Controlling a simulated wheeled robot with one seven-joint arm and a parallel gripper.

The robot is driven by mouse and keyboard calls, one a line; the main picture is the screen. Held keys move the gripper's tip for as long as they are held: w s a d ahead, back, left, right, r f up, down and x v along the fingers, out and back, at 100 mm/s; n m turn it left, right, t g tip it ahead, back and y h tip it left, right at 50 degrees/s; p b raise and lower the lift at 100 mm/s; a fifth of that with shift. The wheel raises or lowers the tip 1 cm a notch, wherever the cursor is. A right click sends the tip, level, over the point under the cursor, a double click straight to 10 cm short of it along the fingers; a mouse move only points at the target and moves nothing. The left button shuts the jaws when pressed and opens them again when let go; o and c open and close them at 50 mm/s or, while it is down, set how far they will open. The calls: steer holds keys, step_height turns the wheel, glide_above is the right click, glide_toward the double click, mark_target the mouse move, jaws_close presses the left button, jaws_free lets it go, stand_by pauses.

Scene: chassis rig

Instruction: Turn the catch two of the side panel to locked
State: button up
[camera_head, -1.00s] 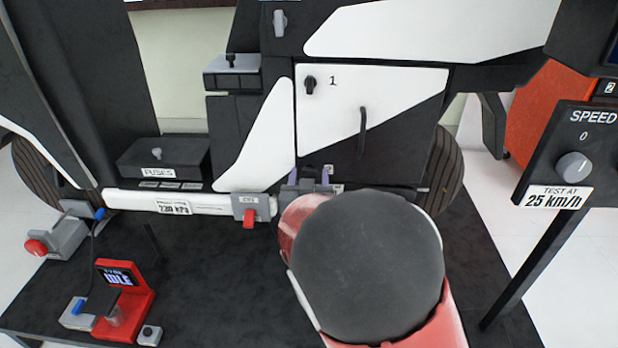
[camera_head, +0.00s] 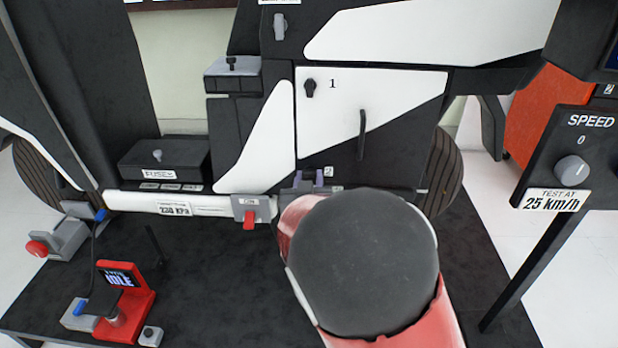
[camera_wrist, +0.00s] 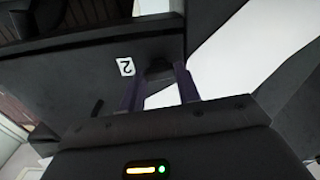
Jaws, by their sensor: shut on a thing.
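The side panel (camera_head: 395,88) is white and black, with a dark handle (camera_head: 361,132) in its middle. Catch one (camera_head: 310,88) is a small dark knob beside the "1" label at the panel's upper left. Catch two (camera_wrist: 158,72) is a dark knob at the panel's lower edge, beside the "2" label (camera_wrist: 127,67). My gripper (camera_wrist: 158,85) has its purple fingers on either side of catch two and is shut on it. In the head view, my gripper (camera_head: 308,179) shows below the panel, partly behind my arm. The catch's exact angle is hard to tell.
A red lever (camera_head: 249,219) on a grey block sits just left of my gripper. A white tube (camera_head: 130,201) runs along the lower left. The fuse box (camera_head: 165,158), a red idle display stand (camera_head: 128,300) and the speed dial (camera_head: 572,168) stand farther off.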

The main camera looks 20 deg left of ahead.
steer(key=n+p, duration=0.2)
steer(key=n, duration=0.2)
steer(key=shift+r, duration=0.15)
steer(key=n+p, duration=0.2)
steer(key=n, duration=0.3)
steer(key=shift+p, duration=0.4)
steer(key=n+p, duration=0.2)
steer(key=n, duration=0.2)
steer(key=shift+n+p, duration=1.05)
steer(key=shift+n, duration=0.95)
steer(key=o, duration=1)
